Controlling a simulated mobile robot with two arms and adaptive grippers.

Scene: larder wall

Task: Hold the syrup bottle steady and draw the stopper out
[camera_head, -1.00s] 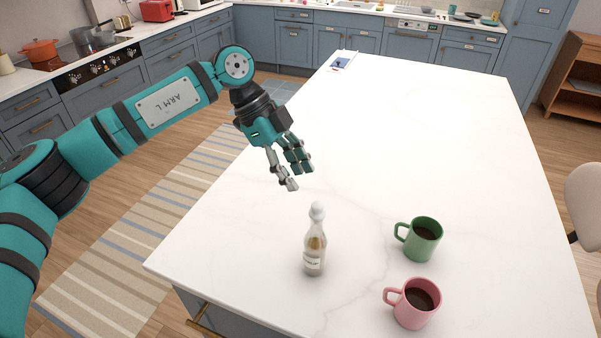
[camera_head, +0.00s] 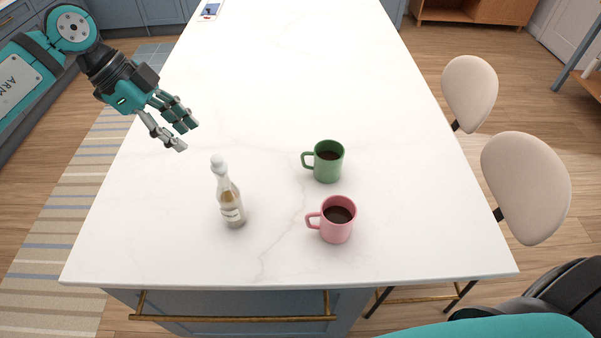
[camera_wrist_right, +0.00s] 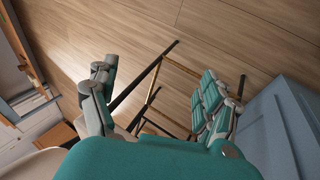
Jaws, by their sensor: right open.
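The syrup bottle (camera_head: 231,207) is small and pale with a label. It stands upright on the white worktop in the head view, near the front edge. A whitish rounded stopper (camera_head: 218,163) sits in its neck. My left gripper (camera_head: 187,135) is open and empty, beyond the bottle and to its left, apart from it. My right gripper (camera_wrist_right: 155,88) is open in the right wrist view, with nothing between its fingers. Floor and a stool frame show beyond them. The bottle is not in the right wrist view.
A green mug (camera_head: 329,167) and a pink mug (camera_head: 337,227), both with dark drink, stand right of the bottle. The white worktop (camera_head: 300,80) is clear behind them. Beige chairs (camera_head: 527,187) stand along its right side. A brass rail (camera_head: 235,318) runs below its front edge.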

